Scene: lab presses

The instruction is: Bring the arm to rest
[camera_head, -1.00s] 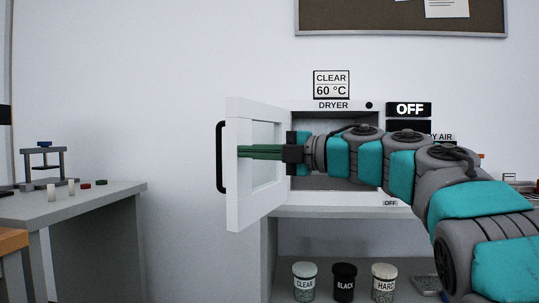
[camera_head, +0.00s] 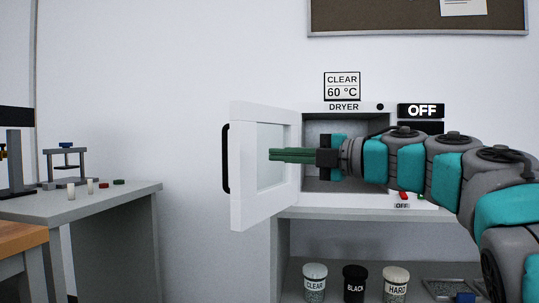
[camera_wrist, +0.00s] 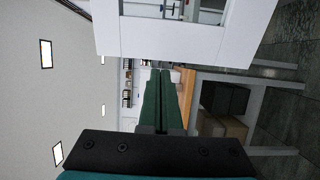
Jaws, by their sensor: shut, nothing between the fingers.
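My gripper (camera_head: 272,155) has long green fingers, which lie close together with nothing between them. In the head view my arm reaches in from the right across the front of the dryer (camera_head: 316,199). The fingers point left, in front of the inner face of the open dryer door (camera_head: 236,170). I cannot tell whether they touch it. The wrist view also shows the shut green fingers (camera_wrist: 161,75). The arm hides part of the dryer's opening.
Jars labelled CLEAR (camera_head: 315,284), BLACK (camera_head: 354,284) and HARD (camera_head: 395,285) stand on the shelf below the dryer. At left, a grey table (camera_head: 120,195) holds a small press (camera_head: 66,165) and small pieces. Open space lies between table and dryer stand.

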